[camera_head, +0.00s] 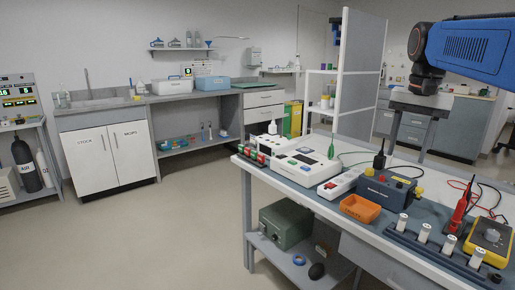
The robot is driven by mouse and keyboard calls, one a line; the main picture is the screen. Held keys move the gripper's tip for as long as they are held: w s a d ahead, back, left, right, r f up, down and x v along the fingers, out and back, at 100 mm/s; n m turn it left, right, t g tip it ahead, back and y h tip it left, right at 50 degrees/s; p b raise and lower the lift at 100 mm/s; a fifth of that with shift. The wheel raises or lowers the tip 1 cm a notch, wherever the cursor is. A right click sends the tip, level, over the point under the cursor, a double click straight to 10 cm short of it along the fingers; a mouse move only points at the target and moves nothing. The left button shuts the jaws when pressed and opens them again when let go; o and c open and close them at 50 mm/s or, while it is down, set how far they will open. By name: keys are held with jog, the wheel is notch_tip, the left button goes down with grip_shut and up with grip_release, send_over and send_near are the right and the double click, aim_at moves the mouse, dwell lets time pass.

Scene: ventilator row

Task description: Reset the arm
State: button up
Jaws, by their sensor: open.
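A blue and black part of my arm reaches in from the upper right edge, above the workbench. Its dark joint end hangs over the back of the bench, clear of the things on it. I see no gripper fingers in this view. The workbench (290,185) stands at the right, with white and blue instruments, an orange tray (360,208), a dark blue box (383,190), several white cylinders and a yellow meter (490,240) on it.
A tall grey partition (362,70) rises behind the bench. A green case (285,225) sits on the bench's lower shelf. A sink counter (100,115) and a side counter line the back wall. A gas cylinder (26,165) stands at left. The floor at centre left is clear.

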jog(key=s+a+f+n+t, duration=0.1)
jog(key=s+a+f+n, duration=0.2)
jog(key=s+f, duration=0.8)
jog(key=s+a+f+n+t, duration=0.2)
jog(key=s+a+f+n, duration=0.2)
jog(key=s+f, duration=0.7)
notch_tip(320, 180, down, 4)
jog(key=a, duration=0.2)
jog(key=shift+s+a+r+n, duration=0.15)
jog(key=shift+s+a+n, duration=0.15)
jog(key=shift+s, duration=0.05)
